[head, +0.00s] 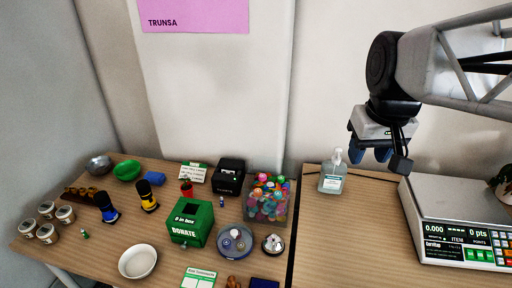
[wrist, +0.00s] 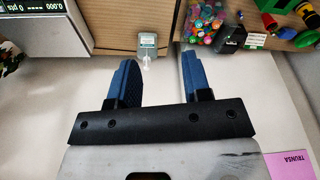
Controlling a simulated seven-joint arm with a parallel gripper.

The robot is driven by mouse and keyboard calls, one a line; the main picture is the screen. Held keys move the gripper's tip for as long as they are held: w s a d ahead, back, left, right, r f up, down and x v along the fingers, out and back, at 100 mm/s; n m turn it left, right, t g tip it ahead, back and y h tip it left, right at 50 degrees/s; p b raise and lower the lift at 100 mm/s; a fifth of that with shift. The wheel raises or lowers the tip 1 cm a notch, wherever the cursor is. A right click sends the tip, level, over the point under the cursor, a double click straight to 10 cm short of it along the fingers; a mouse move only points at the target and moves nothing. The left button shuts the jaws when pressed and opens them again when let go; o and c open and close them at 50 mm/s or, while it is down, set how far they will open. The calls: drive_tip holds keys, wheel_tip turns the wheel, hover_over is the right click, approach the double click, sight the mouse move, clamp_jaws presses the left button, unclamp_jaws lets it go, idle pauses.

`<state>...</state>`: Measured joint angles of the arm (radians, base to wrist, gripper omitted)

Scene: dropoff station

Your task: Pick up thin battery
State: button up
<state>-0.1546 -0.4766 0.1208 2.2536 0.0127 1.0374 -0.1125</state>
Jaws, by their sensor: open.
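I cannot pick out a thin battery for certain in either view. Two small upright objects stand on the left table in the head view: a blue-and-white one (head: 222,201) right of the green donation box, and a green-and-white one (head: 85,233) near the jars. Both are too small to identify. My gripper (head: 370,155) is raised above the right counter near the wall, far right of both. In the wrist view my gripper (wrist: 159,65) has its blue fingers wide apart with nothing between them.
A sanitizer bottle (head: 332,175) stands below my gripper, left of the scale (head: 460,220). The left table holds a green donation box (head: 190,222), a clear bin of colourful items (head: 268,200), a black box (head: 229,177), figures, bowls and jars. A seam separates the two tables.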

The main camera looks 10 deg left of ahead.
drive_tip(key=w+a+r+n, duration=0.1)
drive_tip(key=w+a+n, duration=0.2)
drive_tip(key=w+a, duration=0.5)
drive_tip(key=n+g+y, duration=0.1)
drive_tip(key=n, duration=0.5)
hover_over(221, 197)
drive_tip(key=s+d, duration=0.1)
wheel_tip(221, 197, down, 35)
drive_tip(key=shift+d+f, duration=0.15)
drive_tip(key=shift+f, duration=0.15)
drive_tip(key=shift+w+a+f, duration=0.1)
drive_tip(key=shift+a+f, duration=0.05)
drive_tip(key=shift+f, duration=0.95)
drive_tip(key=shift+w+a+f, duration=0.1)
drive_tip(key=shift+a+f, duration=0.05)
drive_tip(key=shift+f, duration=1)
drive_tip(key=shift+w+a+f, duration=0.1)
drive_tip(key=shift+a+f, duration=0.05)
drive_tip(key=shift+f, duration=0.95)
drive_tip(key=shift+w+a+f, duration=0.15)
drive_tip(key=shift+f, duration=1.15)
drive_tip(key=shift+w+a+f, duration=0.1)
drive_tip(key=shift+f, duration=1.2)
